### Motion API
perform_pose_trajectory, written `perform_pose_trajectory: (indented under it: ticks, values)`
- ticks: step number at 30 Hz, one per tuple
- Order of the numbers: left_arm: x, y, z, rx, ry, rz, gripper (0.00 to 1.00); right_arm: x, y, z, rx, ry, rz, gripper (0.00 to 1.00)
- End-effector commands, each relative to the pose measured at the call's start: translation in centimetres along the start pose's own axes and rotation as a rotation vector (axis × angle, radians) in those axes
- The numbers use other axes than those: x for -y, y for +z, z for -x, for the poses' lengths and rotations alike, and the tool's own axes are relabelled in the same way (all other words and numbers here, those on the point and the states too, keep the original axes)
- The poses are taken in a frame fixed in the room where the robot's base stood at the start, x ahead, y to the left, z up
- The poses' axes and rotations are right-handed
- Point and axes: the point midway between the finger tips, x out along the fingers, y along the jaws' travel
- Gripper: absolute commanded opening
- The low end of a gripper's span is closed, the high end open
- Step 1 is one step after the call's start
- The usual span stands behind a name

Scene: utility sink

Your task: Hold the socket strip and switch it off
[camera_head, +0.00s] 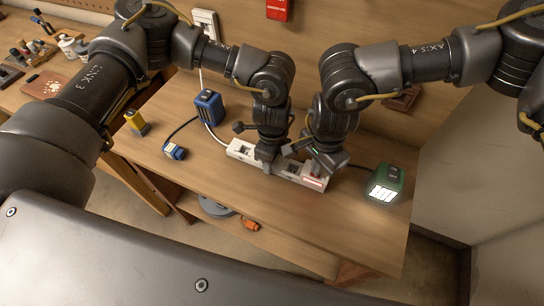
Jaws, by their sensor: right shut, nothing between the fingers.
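The white socket strip (238,150) lies on the wooden bench, running from left to lower right, with dark sockets along its top. A reddish lit part (313,182) shows at its right end. My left gripper (266,158) points down at the left half of the strip, with a dark finger across its front side; it appears closed on the strip, though the far finger is hidden. My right gripper (325,165) is shut and empty, low over the strip's right end. Whether it touches the strip cannot be told. The arms hide part of the strip.
A green box with a lit face (385,184) stands right of the strip. A blue box (209,106), a small blue-white plug (175,151) and a yellow item (136,122) stand left. Cables cross the bench. A wall outlet (205,22) is behind. The front bench is clear.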

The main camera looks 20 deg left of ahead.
Motion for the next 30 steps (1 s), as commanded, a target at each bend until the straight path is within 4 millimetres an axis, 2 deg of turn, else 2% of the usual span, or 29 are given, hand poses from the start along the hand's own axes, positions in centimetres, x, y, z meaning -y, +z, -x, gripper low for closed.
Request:
perform_pose_trajectory:
  ticks: [8, 30]
  values:
    - [0.0, 0.0, 0.1, 0.000, -0.001, 0.000, 0.10, 0.0, -0.1, -0.1, -0.001, 0.000, -0.001, 0.00]
    - [0.0, 0.0, 0.0, -0.001, -0.001, 0.000, 0.10, 0.0, -0.1, 6.0, -0.001, -0.001, -0.001, 0.00]
